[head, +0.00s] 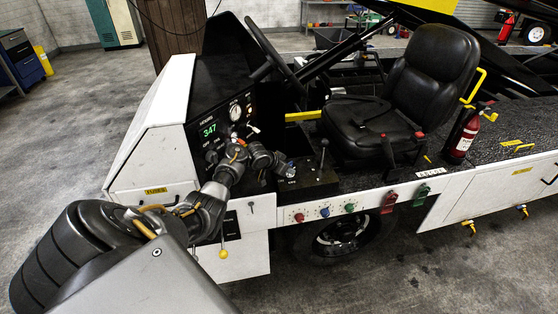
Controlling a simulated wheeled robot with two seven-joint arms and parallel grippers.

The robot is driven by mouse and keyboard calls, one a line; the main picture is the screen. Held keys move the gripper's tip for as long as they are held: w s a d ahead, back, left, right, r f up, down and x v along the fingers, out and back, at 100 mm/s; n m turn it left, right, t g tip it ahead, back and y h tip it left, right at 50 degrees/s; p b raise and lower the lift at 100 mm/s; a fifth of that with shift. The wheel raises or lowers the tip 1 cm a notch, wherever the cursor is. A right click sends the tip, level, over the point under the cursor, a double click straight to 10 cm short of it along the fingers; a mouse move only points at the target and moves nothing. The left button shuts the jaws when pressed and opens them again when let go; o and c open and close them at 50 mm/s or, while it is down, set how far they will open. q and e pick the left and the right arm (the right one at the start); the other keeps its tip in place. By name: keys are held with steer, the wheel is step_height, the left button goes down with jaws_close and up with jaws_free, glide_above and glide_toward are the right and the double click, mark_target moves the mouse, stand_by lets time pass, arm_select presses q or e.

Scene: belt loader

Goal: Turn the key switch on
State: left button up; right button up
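My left arm comes in from the lower left and reaches to the black dashboard (203,106) of the belt loader. My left gripper (276,162) is at the lower right of this dashboard, in front of it. It is small and dark against the dark cab, so I cannot tell whether its fingers are open or shut, or whether they touch anything. I cannot pick out the key switch for certain; my wrist and gripper cover part of the lower panel. The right gripper is not in view.
The steering wheel (272,48) stands above the dashboard. A black seat (402,95), a lever (323,156) and a red fire extinguisher (464,136) are to the right. Coloured knobs line the white side panel (373,196). Grey floor (72,126) is free at the left.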

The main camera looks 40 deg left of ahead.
arm_select(q)
steer(key=v, duration=0.9)
steer(key=shift+p, duration=0.3)
